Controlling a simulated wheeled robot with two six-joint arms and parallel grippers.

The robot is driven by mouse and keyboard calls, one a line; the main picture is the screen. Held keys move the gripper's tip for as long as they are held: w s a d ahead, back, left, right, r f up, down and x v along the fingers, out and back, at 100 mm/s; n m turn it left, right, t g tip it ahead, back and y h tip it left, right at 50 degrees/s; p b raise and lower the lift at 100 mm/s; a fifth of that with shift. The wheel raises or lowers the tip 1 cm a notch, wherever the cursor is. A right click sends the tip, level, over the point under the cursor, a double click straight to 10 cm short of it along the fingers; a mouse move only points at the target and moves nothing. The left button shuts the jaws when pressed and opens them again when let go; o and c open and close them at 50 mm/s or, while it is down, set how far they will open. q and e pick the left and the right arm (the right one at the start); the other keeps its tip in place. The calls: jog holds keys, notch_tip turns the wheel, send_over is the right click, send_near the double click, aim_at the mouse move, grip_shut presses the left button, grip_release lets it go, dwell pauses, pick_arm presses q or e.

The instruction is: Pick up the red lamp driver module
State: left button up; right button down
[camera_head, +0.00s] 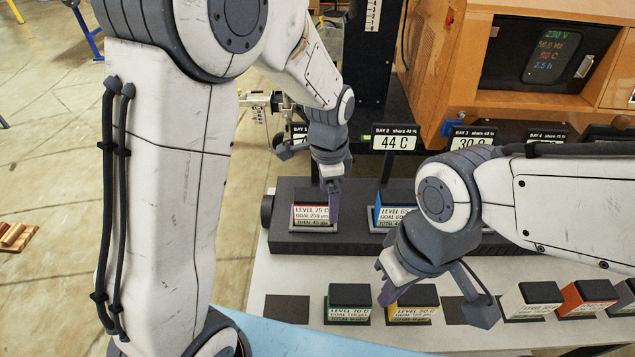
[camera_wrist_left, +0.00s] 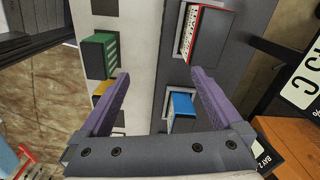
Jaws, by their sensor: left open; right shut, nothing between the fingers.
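A red-edged module (camera_head: 312,216) labelled LEVEL 75 C sits in the left slot of the dark raised rack (camera_head: 350,242). It also shows in the left wrist view (camera_wrist_left: 208,36), at the top. My left gripper (camera_head: 334,203) is above the rack, its visible purple finger in front of this module's right side. In the left wrist view my left gripper (camera_wrist_left: 160,74) is open, with nothing between its fingers. My right gripper (camera_head: 388,284) is shut and empty, low over the front row. An orange-red module (camera_head: 588,295) stands at the right of the front row.
A blue module (camera_head: 378,212) stands in the rack to the right. Green (camera_head: 349,299) and yellow (camera_head: 412,300) modules and a grey-white one (camera_head: 532,298) stand in the front row. A dark empty pad (camera_head: 287,308) lies at its left. Bay signs (camera_head: 395,140) stand behind the rack.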

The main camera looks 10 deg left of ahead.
pick_arm(q)
jog(key=m+p, duration=0.2)
send_over(310, 196)
jog(key=f, duration=0.2)
jog(key=shift+s+d+f, duration=0.15)
jog(key=shift+d+f, duration=0.1)
jog(key=shift+f, duration=0.05)
jog(key=f, duration=0.4)
jog(key=shift+a+f+p, duration=0.2)
jog(key=shift+f+p, duration=0.1)
jog(key=shift+f, duration=0.6)
jog(key=f+p, duration=0.1)
jog(key=f, duration=0.1)
jog(key=w+f+p, duration=0.1)
jog(key=f, duration=0.1)
jog(key=shift+d, duration=0.15)
jog(key=shift+f, duration=0.5)
grip_shut()
pick_arm(e)
notch_tip(310, 196, up, 6)
jog(key=shift+r, duration=0.15)
